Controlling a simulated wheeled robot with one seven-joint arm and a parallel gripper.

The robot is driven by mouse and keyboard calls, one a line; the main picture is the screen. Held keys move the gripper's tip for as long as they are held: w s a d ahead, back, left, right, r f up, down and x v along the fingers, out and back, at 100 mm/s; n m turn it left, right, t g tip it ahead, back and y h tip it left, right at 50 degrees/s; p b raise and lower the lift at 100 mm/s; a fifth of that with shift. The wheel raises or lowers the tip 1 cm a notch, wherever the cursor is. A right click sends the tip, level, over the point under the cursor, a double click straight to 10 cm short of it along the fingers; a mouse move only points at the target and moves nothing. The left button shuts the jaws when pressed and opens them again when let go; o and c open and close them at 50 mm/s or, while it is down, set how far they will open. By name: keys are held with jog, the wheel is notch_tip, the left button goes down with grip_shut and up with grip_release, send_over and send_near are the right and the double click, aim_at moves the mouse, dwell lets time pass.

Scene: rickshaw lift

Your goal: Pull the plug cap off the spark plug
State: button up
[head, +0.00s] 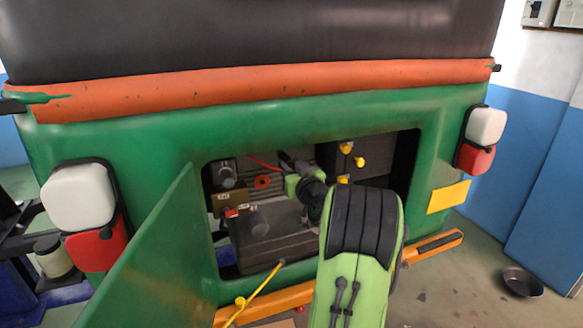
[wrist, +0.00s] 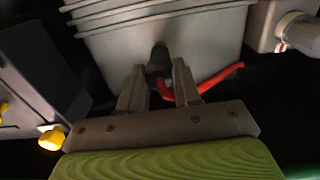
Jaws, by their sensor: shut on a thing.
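The plug cap (wrist: 159,62) is a small black piece with a red lead (wrist: 205,84) at its near end. It sits between the two grey fingers of my gripper (wrist: 159,85), which is shut on it. The cap's far end lies against the grey finned engine block (wrist: 205,45) in the wrist view. The spark plug itself is hidden, so I cannot tell how far the cap covers it. In the head view my gripper (head: 285,160) reaches inside the open engine bay, and the red lead (head: 262,162) shows just left of it.
The green body panel frames the bay opening, with its rim (head: 412,180) close right of my arm. The open green hatch (head: 160,250) stands at the left. A yellow rod (head: 255,292) crosses the lower edge. Yellow knobs (head: 346,148) sit right of my gripper.

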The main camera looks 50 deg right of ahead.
aim_at(290, 166)
jog(key=shift+s+a+b, duration=0.25)
jog(key=shift+s+b, duration=0.15)
jog(key=shift+b, duration=0.2)
jog(key=shift+b+v, duration=1.5)
jog(key=shift+v, duration=0.15)
